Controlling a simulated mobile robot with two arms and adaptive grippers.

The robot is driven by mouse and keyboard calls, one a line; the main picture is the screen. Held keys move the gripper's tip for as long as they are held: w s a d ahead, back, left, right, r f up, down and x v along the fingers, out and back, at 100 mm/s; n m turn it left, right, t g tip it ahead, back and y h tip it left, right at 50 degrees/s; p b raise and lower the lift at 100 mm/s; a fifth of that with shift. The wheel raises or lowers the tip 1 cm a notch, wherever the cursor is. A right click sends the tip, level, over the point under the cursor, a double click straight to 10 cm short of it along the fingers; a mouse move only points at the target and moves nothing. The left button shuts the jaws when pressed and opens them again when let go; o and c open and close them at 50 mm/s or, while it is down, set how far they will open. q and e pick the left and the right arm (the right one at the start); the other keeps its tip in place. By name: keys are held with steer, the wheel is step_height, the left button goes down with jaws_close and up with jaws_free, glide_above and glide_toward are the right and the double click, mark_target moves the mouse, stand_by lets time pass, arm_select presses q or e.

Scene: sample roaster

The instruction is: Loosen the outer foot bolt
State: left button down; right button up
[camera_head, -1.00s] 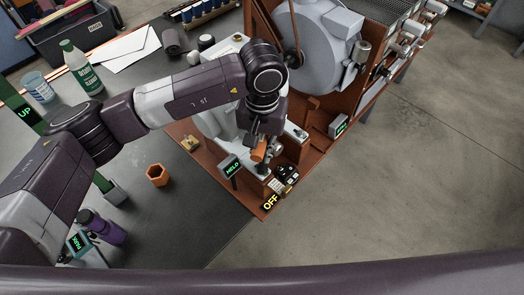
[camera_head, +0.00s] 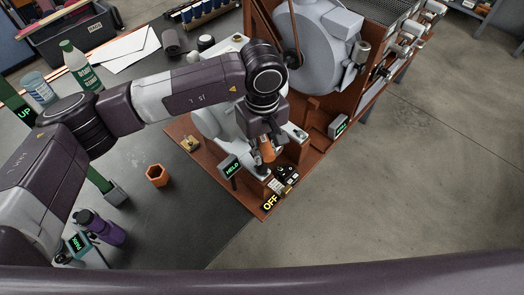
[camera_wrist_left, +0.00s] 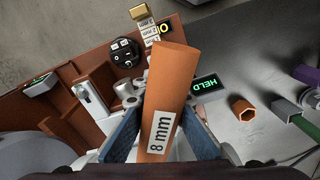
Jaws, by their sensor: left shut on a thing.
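My left gripper (camera_head: 266,138) is over the front of the brown machine base (camera_head: 225,191). It is shut on an orange tool (camera_head: 267,151), whose handle reads "8 mm" in the left wrist view (camera_wrist_left: 170,95). The blue fingers of the left gripper (camera_wrist_left: 160,135) lie on both sides of the handle. The tool's lower end is by a grey foot of the machine, beside a small display reading "HELD" (camera_head: 231,168). The outer foot bolt cannot be made out; the tool and gripper cover that spot. My right gripper is not in view.
An "OFF" sign (camera_head: 270,203) and a black socket (camera_wrist_left: 124,52) are close to the tool. The grey drum (camera_head: 318,45) rises behind.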

arm_select(q)
steer(key=n, duration=0.6)
steer(key=shift+n, duration=0.3)
steer(key=n, duration=1)
steer(key=shift+n, duration=0.4)
steer(key=n, duration=0.5)
steer(key=shift+n, duration=0.3)
steer(key=shift+m, duration=0.8)
steer(key=shift+r, duration=0.2)
steer(key=shift+r+p, duration=0.45)
steer(key=shift+r, duration=1.05)
steer(key=shift+r, duration=0.1)
